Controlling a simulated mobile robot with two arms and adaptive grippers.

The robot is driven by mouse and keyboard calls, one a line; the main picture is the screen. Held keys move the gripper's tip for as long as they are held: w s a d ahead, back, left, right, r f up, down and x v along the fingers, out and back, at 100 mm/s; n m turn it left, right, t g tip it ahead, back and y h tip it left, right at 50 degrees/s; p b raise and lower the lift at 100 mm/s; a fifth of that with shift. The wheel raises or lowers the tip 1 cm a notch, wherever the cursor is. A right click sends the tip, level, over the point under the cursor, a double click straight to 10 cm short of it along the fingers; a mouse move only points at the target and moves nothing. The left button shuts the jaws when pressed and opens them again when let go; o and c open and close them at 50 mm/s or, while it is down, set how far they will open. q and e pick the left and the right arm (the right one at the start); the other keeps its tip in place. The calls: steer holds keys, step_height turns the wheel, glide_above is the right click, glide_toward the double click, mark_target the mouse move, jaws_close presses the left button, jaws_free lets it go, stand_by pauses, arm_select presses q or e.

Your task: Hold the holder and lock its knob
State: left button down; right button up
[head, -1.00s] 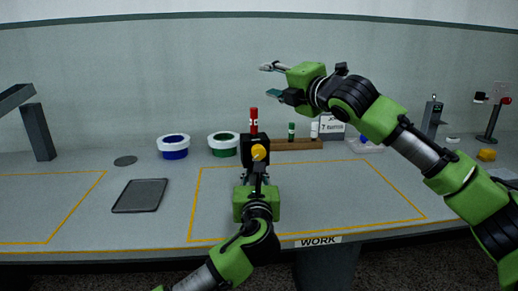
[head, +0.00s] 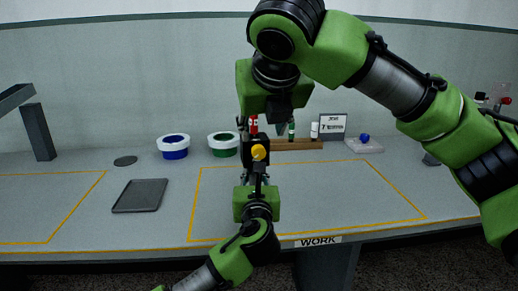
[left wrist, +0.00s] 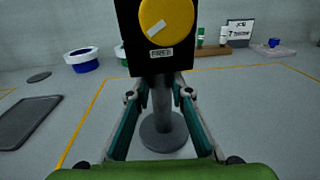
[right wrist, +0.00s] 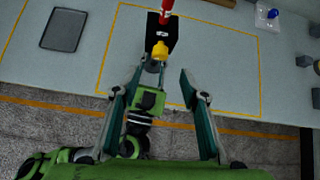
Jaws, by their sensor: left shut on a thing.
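The holder is a black block (left wrist: 160,62) on a grey post with a round base (left wrist: 165,132), upright in the work area. Its yellow knob (left wrist: 165,22) faces the left wrist camera, above a label reading FREE. The knob also shows in the head view (head: 258,152) and right wrist view (right wrist: 160,48). My left gripper (left wrist: 164,88) is shut on the holder's post below the block. My right gripper (right wrist: 162,76) is open above and in front of the holder, fingers apart and empty near the knob. In the head view its wrist partly hides the red spindle (head: 254,124) on the holder.
A dark tray (head: 140,196) lies left of the work area. Blue (head: 173,147) and green (head: 222,144) ringed containers stand behind. A wooden rack (head: 300,144) with spindles and a sign (head: 333,125) stand at the back. The right part of the work area is clear.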

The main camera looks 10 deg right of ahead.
mark_target(259, 149)
steer(key=x, duration=1.1)
steer(key=shift+w+f, duration=0.15)
steer(key=shift+w, duration=0.05)
steer(key=c, duration=1.1)
